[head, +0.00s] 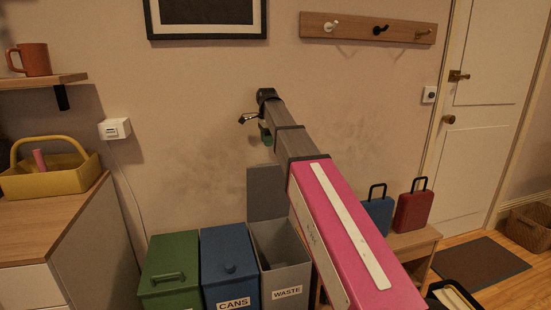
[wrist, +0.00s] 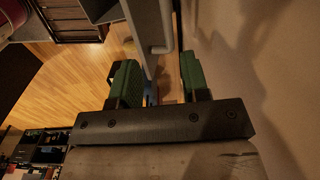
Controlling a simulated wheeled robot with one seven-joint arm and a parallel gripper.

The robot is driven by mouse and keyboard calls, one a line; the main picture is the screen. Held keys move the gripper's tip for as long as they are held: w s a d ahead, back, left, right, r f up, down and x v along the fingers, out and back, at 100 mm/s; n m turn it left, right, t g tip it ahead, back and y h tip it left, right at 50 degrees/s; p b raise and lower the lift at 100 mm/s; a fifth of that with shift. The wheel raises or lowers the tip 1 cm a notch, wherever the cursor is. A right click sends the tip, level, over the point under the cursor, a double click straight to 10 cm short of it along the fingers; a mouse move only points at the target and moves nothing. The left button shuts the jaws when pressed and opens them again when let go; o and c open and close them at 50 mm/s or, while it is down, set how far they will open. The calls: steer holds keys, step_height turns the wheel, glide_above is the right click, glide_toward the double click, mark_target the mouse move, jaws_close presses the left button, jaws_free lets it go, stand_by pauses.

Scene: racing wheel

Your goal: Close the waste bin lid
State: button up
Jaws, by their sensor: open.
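The grey waste bin (head: 286,278) stands at the bottom middle of the head view, labelled WASTE. Its grey lid (head: 265,192) stands upright at the back, against the wall side, so the bin is open. My gripper (head: 257,127) is at the end of the outstretched arm, above the lid and near the wall. In the wrist view my gripper (wrist: 159,80) is open, its two green pads apart. A grey panel (wrist: 143,35), seemingly the lid seen edge-on with a bar-like handle (wrist: 166,25), reaches towards the gap between the pads. Contact cannot be told.
A blue CANS bin (head: 228,262) and a green bin (head: 170,262) stand closed to the left. A bench (head: 414,241) with blue and red cases is right of the waste bin, partly behind my arm. The wall is close behind my gripper; coat hooks (head: 368,28) hang above right.

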steer(key=f, duration=0.3)
steer(key=w+f, duration=0.1)
steer(key=f, duration=0.6)
steer(key=shift+w+d+f, duration=0.15)
steer(key=shift+d+f, duration=0.1)
jaws_close()
